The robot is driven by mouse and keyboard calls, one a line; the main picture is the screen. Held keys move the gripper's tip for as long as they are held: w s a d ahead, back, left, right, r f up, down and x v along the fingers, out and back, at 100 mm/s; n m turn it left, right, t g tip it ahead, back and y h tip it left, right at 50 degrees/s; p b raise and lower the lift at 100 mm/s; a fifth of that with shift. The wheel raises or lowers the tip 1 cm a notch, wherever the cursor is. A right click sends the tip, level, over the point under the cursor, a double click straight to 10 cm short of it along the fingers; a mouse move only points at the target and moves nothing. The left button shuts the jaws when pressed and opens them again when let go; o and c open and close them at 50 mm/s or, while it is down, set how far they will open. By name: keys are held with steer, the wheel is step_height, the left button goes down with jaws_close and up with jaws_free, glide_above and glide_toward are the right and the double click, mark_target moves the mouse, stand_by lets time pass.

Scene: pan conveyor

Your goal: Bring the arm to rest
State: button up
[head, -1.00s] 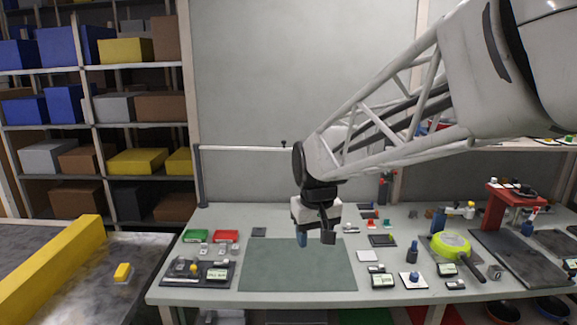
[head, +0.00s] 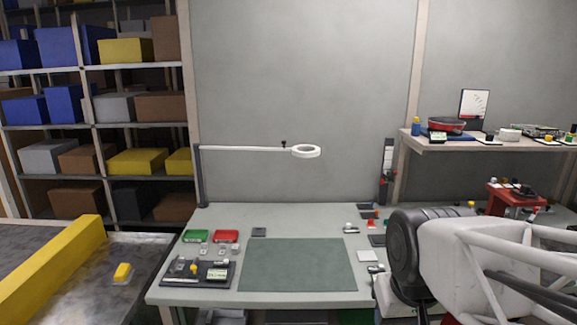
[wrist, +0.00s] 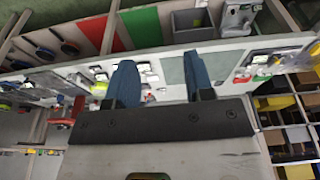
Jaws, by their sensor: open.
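My gripper (wrist: 160,78) shows in the wrist view with its two blue fingers apart and nothing between them. The workbench lies beyond the fingers in that view, at a distance and tilted. In the head view my arm (head: 470,260) fills the lower right, low in front of the bench's right part. My gripper is out of sight in the head view. The arm hides much of the right side of the bench.
A green mat (head: 298,265) lies bare on the workbench (head: 340,213). A dark tray (head: 220,281) with small parts and red (head: 226,236) and green (head: 196,236) bins stand at left. A ring lamp (head: 306,151) overhangs the bench. A shelf (head: 480,144) stands at right.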

steer(key=s, duration=0.2)
steer(key=s+d+f, duration=0.1)
steer(key=shift+s+f, duration=0.1)
